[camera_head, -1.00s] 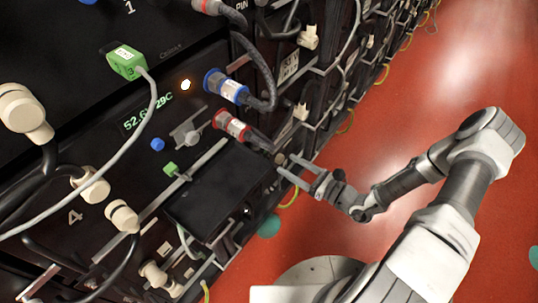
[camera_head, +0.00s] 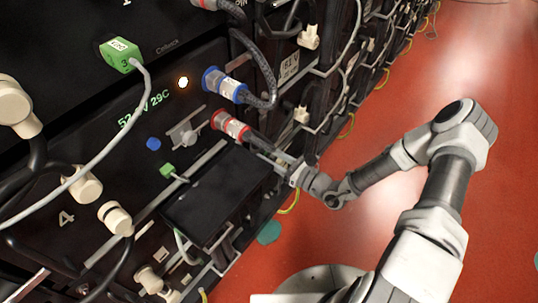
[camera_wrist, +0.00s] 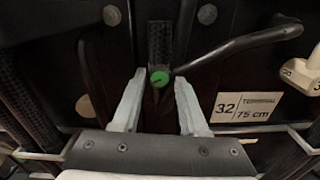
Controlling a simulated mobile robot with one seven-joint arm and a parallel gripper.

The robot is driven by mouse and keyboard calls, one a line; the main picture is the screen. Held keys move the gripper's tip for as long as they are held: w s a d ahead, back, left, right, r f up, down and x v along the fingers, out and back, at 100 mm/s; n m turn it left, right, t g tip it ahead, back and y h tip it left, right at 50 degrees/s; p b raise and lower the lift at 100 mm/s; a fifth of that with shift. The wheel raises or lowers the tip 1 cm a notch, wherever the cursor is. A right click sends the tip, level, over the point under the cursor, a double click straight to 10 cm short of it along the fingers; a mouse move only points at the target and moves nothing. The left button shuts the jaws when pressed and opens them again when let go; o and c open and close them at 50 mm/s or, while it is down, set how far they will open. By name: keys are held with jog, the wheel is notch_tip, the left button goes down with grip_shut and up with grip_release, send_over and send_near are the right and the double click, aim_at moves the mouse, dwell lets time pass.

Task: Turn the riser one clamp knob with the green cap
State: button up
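The clamp knob with the green cap (camera_wrist: 159,78) shows in the wrist view, at the upper end of a dark stem. My gripper (camera_wrist: 159,84) is open, with one pale finger on each side of the knob. Dark gaps show between the knob and both fingers. In the head view my gripper (camera_head: 271,156) reaches in beside the rack, just right of the red-banded plug. The knob between my fingers cannot be made out there.
In the head view, a red-banded plug (camera_head: 231,125), a blue-banded plug (camera_head: 225,86) and a black box (camera_head: 215,195) are close by. Red floor (camera_head: 350,230) is open at right.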

grip_shut()
